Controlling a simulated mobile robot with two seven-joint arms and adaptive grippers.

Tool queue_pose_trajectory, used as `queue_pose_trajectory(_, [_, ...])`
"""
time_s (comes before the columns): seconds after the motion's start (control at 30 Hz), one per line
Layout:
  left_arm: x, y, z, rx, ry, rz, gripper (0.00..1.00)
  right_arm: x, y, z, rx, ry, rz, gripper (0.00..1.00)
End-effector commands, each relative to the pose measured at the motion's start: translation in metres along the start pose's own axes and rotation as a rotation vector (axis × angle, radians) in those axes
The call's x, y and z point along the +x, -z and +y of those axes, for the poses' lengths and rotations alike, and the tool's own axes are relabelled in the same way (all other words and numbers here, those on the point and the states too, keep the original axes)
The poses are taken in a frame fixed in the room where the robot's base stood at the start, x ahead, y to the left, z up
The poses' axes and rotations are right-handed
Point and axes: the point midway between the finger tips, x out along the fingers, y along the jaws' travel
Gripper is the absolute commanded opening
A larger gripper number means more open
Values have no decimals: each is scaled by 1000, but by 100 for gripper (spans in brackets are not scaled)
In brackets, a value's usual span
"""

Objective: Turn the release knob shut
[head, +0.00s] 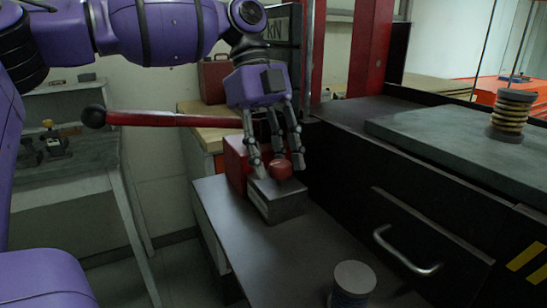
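The red release knob (281,170) sits on the top of a small grey box (278,200) on the dark bench. My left gripper (280,166) comes down from above with its fingers pointing at the knob. Its fingers are spread, with one on the left side of the knob and others behind it and to its right. The gripper looks open, and I cannot tell whether any finger touches the knob. The fingers partly hide the back of the knob. My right gripper is not in view.
A red lever (165,119) with a black ball end reaches left behind the gripper. A red block (236,160) stands beside the grey box. A round can (352,284) stands at the bench front. A drawer handle (405,252) juts out at the right.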

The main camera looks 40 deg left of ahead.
Motion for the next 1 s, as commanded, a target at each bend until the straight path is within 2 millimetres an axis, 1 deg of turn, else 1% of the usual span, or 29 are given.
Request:
queue_pose_trajectory(0.13, [-6,0,-1,-1,4,-2,40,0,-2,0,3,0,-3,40])
queue_pose_trajectory(0.23, [-19,0,-2,-1,6,-3,40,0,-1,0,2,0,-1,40])
queue_pose_trajectory(0.5, [-77,0,-1,-2,5,-3,40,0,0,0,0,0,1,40])
queue_pose_trajectory(0.6, [-95,0,0,-2,4,-1,40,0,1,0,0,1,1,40])
queue_pose_trajectory(0.7, [-108,0,0,-3,1,-2,40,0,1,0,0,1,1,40])
queue_pose_trajectory(0.83, [-118,0,1,-1,0,0,40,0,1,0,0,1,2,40])
queue_pose_trajectory(1.0, [-120,0,1,0,-1,0,40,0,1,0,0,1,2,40])
